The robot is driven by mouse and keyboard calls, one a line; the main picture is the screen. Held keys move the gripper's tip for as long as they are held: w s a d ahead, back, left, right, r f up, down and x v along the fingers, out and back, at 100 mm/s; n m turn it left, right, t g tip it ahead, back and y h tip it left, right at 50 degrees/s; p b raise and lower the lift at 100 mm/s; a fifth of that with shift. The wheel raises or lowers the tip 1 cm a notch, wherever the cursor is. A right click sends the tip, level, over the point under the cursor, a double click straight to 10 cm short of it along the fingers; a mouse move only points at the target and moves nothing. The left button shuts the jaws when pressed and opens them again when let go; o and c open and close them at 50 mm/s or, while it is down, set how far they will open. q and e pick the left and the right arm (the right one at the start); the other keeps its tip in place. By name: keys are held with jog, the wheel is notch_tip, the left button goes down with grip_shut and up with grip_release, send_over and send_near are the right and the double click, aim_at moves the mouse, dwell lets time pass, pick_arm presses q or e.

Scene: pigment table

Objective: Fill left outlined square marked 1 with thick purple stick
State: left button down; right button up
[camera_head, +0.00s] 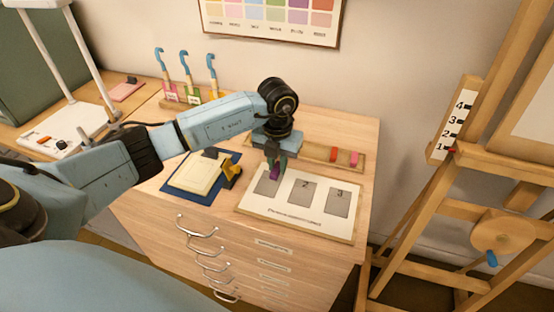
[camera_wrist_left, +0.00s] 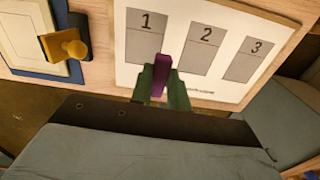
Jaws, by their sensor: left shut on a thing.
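The white board (camera_head: 300,224) lies on the cabinet top, with grey outlined squares marked 1, 2 and 3 in a row. In the left wrist view square 1 (camera_wrist_left: 143,45) is on the left of the board (camera_wrist_left: 210,88). My left gripper (camera_head: 275,168) is shut on the thick purple stick (camera_head: 275,173), over the square 1 area. In the left wrist view the purple stick (camera_wrist_left: 161,72) stands out between the green fingers (camera_wrist_left: 162,85), just below square 1 in the picture. Whether its tip touches the board is unclear. My right gripper is not in view.
A wooden tray (camera_head: 318,153) behind the board holds a red stick (camera_head: 334,154) and a pink stick (camera_head: 354,158). A yellow-handled tool (camera_head: 232,174) stands by a blue mat (camera_head: 186,191) with pale sheets on it. An easel (camera_head: 460,150) stands at right.

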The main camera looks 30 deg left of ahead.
aim_at(259, 183)
pick_arm(q)
jog(key=shift+f+n, duration=0.3)
jog(key=shift+f+b, duration=2.05)
jog(key=shift+f, duration=0.3)
jog(key=shift+f+b, duration=0.65)
jog(key=shift+f, duration=0.3)
jog(key=shift+a, duration=0.2)
jog(key=shift+s+a, duration=0.2)
jog(key=shift+a, duration=0.4)
jog(key=shift+s+a, duration=0.15)
jog(key=shift+a, duration=0.45)
jog(key=shift+s+a, duration=0.2)
jog(key=shift+a, duration=0.5)
jog(key=shift+s+a, duration=0.15)
jog(key=shift+a, duration=0.5)
jog(key=shift+r, duration=0.1)
